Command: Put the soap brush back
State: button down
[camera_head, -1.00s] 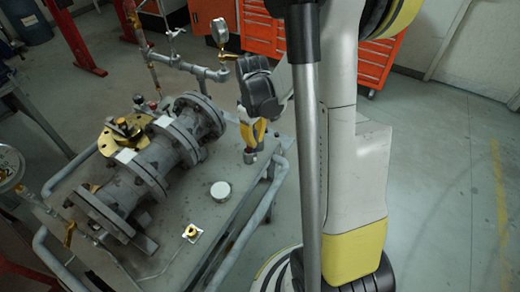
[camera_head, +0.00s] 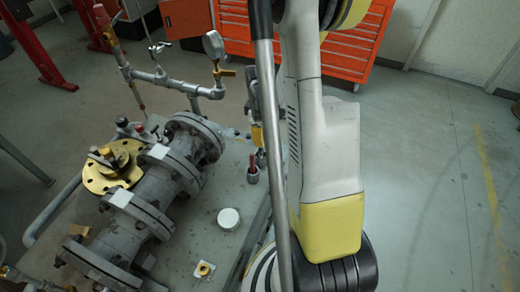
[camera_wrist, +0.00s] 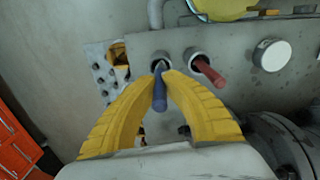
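A blue-handled tool, which looks like the soap brush (camera_wrist: 160,95), shows in the wrist view. Its handle points back toward my palm and its far end is at the mouth of a round holder (camera_wrist: 161,60); how deep it sits inside is hidden. My gripper (camera_wrist: 161,74) has its two yellow fingers arched around this handle, with the fingertips closed in on both sides of it. A red-handled tool (camera_wrist: 208,71) stands tilted in a second round holder (camera_wrist: 193,55) just to the right. In the head view my arm hides most of the gripper and the blue handle.
A grey flanged gate valve (camera_head: 145,190) lies on the workbench (camera_head: 185,245). A white round puck (camera_head: 229,218) and a small brass part (camera_head: 204,268) are on the bench. A pipe with a gauge (camera_head: 213,44) stands behind. Open floor (camera_head: 420,190) lies to the right.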

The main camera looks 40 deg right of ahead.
aim_at(261, 150)
jog(key=shift+f+b, duration=0.5)
jog(key=shift+f, duration=1.25)
jog(key=shift+f, duration=0.15)
jog(key=c, duration=1.6)
grip_release()
